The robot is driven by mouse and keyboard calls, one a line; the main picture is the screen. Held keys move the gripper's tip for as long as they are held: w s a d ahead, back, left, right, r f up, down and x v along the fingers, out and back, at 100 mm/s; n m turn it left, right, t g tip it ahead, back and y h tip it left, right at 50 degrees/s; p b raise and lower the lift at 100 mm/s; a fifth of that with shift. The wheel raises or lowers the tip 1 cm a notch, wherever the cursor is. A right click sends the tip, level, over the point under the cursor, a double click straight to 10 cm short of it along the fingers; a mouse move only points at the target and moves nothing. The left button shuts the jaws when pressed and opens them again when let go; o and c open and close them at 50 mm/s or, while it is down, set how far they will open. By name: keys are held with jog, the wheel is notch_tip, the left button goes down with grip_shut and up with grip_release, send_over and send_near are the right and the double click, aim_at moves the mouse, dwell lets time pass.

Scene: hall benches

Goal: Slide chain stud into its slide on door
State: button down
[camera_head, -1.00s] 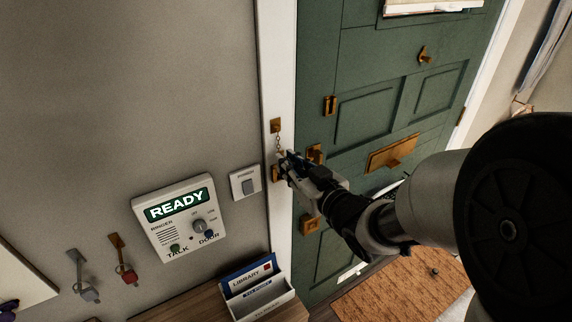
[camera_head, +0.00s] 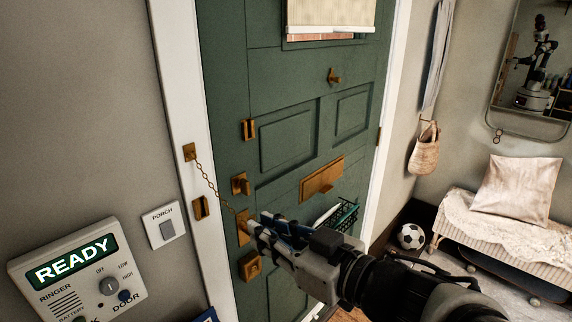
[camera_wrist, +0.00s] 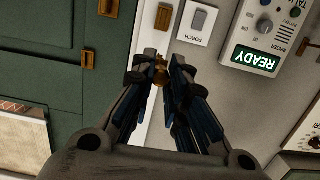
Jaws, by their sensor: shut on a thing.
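My gripper (camera_head: 256,224) is shut on the brass chain stud (camera_wrist: 160,72), which shows between the fingertips in the wrist view. The chain (camera_head: 212,186) runs down and right from a brass plate (camera_head: 189,152) on the white frame to the fingertips. The gripper is in front of the green door (camera_head: 288,140), beside a brass plate (camera_head: 242,225) that it partly covers. Another brass plate with a dark upright slot (camera_head: 249,130) is higher on the door. I cannot tell which plate is the slide, nor whether the stud touches one.
A brass latch (camera_head: 240,184) and a brass lock (camera_head: 251,265) sit above and below the gripper on the door. A brass keeper (camera_head: 201,207) is on the frame. The intercom (camera_head: 78,272) and porch switch (camera_head: 164,228) are on the left wall. A letter plate (camera_head: 322,180) is right.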

notch_tip(320, 180, up, 6)
jog(key=p, duration=0.6)
jog(key=shift+r, duration=0.15)
dwell(0.6)
